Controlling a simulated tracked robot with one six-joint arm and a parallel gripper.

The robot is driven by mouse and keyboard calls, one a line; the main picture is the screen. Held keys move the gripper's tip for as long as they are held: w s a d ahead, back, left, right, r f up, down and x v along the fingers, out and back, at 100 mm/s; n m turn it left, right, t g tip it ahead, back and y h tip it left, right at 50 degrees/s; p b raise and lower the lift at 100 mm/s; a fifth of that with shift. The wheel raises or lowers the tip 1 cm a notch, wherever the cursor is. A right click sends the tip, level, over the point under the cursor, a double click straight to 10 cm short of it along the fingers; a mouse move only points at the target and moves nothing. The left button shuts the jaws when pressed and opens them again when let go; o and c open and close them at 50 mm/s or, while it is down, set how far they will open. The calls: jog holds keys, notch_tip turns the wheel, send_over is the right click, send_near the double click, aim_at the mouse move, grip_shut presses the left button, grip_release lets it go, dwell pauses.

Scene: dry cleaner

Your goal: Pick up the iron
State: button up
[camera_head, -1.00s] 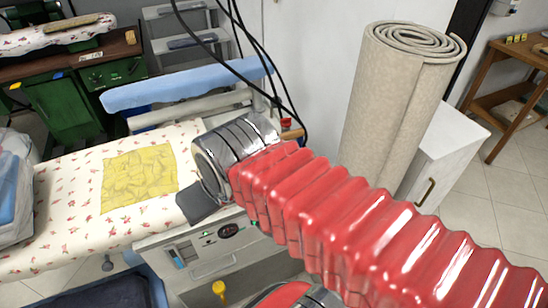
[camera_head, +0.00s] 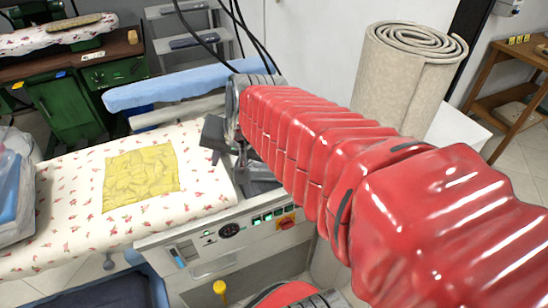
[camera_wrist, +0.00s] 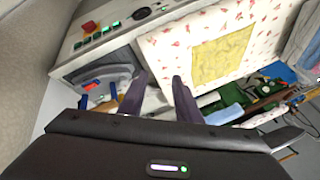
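A grey, rounded, iron-like shape (camera_wrist: 105,76) sits in a recess beside the control panel in the wrist view. Small blue and red parts show next to it. I take it for the iron, but its handle is not clear. In the head view my red-sleeved arm hides most of that area, and only grey parts show below the gripper. My gripper (camera_wrist: 158,80) has its two dark fingers apart with nothing between them. The iron-like shape is to their left in the wrist view, apart from them. In the head view a dark part of my gripper shows over the board's right end.
The floral ironing board (camera_head: 70,205) bears a folded yellow cloth (camera_head: 140,175). A control panel (camera_head: 250,228) with green lights and a red switch is at its right end. A rolled carpet (camera_head: 395,90) stands behind my arm. A bagged bundle (camera_head: 12,190) is at the left.

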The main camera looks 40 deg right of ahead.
jog(key=w+d+f+m+h, duration=0.1)
jog(key=d+f+m, duration=0.1)
jog(key=d+m, duration=0.4)
jog(key=w+d+f+m+h, duration=0.1)
jog(key=d+m, duration=0.5)
jog(key=d, duration=0.9)
jog(key=shift+w+f, duration=0.5)
jog(key=x, duration=0.7)
jog(key=shift+w, duration=0.15)
jog(key=shift+x, duration=0.75)
jog(key=shift+x, duration=2.6)
